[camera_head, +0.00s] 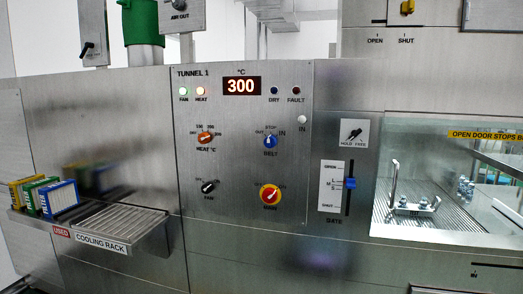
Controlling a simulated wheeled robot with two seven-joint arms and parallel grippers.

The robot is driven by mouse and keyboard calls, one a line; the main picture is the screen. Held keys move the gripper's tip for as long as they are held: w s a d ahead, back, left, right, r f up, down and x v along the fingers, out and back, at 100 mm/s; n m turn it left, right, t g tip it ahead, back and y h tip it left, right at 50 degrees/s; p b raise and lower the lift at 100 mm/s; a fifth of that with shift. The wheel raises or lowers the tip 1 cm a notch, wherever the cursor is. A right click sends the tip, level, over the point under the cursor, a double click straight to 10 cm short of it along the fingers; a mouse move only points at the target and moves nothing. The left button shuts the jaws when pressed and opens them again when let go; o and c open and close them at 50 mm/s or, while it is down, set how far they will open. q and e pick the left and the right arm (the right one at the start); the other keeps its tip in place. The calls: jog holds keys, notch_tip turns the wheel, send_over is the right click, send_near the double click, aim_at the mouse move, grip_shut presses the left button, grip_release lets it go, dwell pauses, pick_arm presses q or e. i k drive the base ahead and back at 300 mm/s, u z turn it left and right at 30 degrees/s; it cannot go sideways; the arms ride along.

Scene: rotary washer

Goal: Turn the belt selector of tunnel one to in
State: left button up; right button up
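The belt selector (270,142) is a blue rotary knob on the steel panel of tunnel one, labelled BELT below it. OUT is marked at its left, STOP above it and IN at its right. Its pointer looks roughly upward toward STOP, but it is too small to be sure. A small pale round lamp or button (302,119) labelled IN sits up and to the right of it. Neither of my grippers is in view, and nothing covers the selector.
The display (241,86) reads 300. The cooling rack (120,222) juts out at the left, with several filters beside it.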

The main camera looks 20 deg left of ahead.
aim_at(270, 142)
jog(key=z, duration=0.3)
jog(key=i, duration=0.5)
jog(key=u, duration=1.95)
